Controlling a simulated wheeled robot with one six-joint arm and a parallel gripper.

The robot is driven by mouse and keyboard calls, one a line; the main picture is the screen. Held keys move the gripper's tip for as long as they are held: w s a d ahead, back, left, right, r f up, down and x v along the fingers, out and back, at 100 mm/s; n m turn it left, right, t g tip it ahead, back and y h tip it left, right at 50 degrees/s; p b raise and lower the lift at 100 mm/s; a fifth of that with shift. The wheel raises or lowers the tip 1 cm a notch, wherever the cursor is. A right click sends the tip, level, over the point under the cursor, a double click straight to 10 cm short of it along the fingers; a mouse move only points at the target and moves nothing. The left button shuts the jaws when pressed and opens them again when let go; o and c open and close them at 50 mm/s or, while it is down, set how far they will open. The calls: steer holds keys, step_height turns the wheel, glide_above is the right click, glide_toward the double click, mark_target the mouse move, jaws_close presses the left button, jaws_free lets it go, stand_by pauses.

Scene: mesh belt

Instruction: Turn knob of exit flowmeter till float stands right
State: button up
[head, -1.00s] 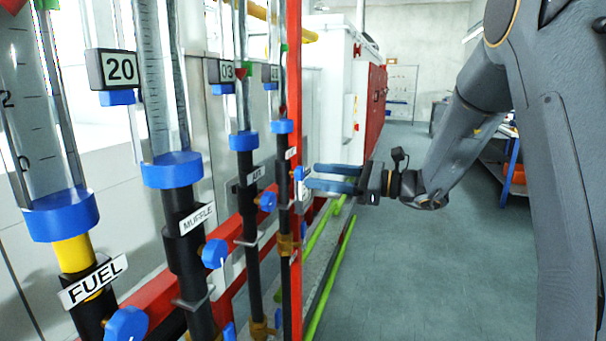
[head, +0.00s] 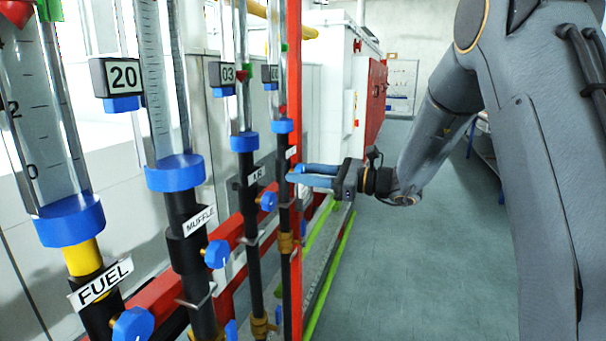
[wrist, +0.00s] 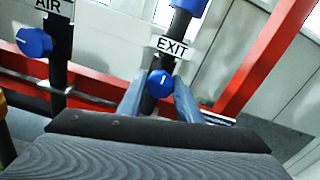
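The exit flowmeter is the farthest tube (head: 284,90) in the row, partly behind a red post. Its tube holds a small red float (head: 283,109) low down, with a green mark (head: 284,47) higher up. In the wrist view its EXIT label (wrist: 171,47) sits above a blue knob (wrist: 160,83) with a white line on its face. My gripper (head: 291,173) reaches the exit pipe from the right. In the wrist view its two blue fingers (wrist: 158,92) are apart, one on each side of the knob. I cannot tell whether they touch it.
The AIR (head: 268,201), MUFFLE (head: 217,254) and FUEL (head: 133,324) knobs stand nearer, to the left. A red upright post (head: 294,80) stands right beside the exit pipe. Green pipes (head: 330,265) run low behind. The floor (head: 400,260) to the right is clear.

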steer(key=shift+n+b, duration=0.8)
steer(key=shift+b, duration=0.15)
steer(key=o, duration=1)
steer(key=shift+o, duration=0.2)
steer(key=shift+d, duration=0.1)
steer(key=b+v, duration=0.2)
steer(key=v, duration=0.5)
steer(key=shift+s+d, duration=0.2)
steer(key=shift+d, duration=0.1)
